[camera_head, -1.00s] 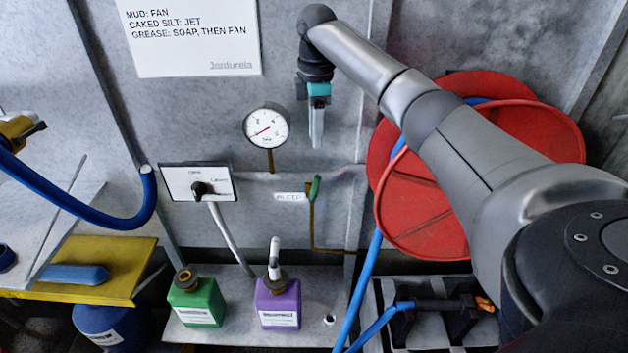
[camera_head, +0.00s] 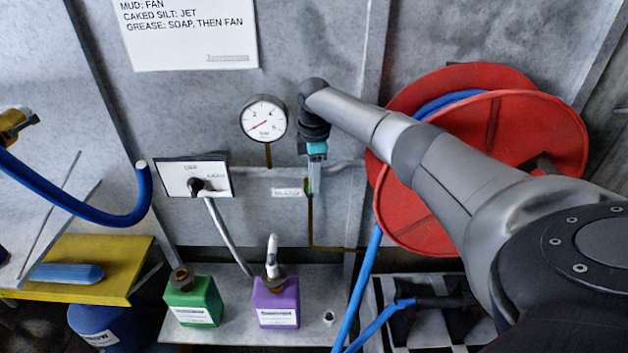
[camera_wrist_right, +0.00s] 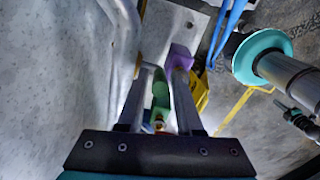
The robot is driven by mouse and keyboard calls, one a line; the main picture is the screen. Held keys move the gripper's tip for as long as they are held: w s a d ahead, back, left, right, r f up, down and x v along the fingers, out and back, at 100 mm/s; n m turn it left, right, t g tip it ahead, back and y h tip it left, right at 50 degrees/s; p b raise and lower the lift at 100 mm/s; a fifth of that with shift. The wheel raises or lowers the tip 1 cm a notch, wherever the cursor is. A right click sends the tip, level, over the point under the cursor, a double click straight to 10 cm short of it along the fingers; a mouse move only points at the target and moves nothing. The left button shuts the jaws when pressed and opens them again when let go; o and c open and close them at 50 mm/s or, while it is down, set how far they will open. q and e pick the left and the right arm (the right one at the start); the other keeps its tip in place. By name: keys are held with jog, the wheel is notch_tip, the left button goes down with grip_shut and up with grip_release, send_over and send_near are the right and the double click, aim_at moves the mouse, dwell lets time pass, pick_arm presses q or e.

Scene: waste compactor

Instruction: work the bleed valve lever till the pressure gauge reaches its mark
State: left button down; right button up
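The bleed valve's green lever (camera_wrist_right: 160,92) shows in the right wrist view between the two fingers of my right gripper (camera_wrist_right: 161,74). The fingers look apart, with narrow gaps beside the lever; contact is unclear. In the head view my right gripper (camera_head: 315,178) points down in front of the valve and hides the lever. The valve's thin brown pipe (camera_head: 310,225) runs down below it, with a small label plate (camera_head: 287,192) to the left. The round white pressure gauge (camera_head: 264,119) is up and left, its red needle pointing to the lower left. My left gripper is out of view.
A selector panel (camera_head: 194,179) with a black knob is left of the valve. A green bottle (camera_head: 194,302) and a purple bottle (camera_head: 276,305) stand on the shelf below. A red hose reel (camera_head: 540,130) is behind my right arm, with blue hose hanging down.

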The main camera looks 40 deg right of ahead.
jog(key=shift+f, duration=0.1)
jog(key=shift+c, duration=0.3)
grip_shut()
dwell(1.1)
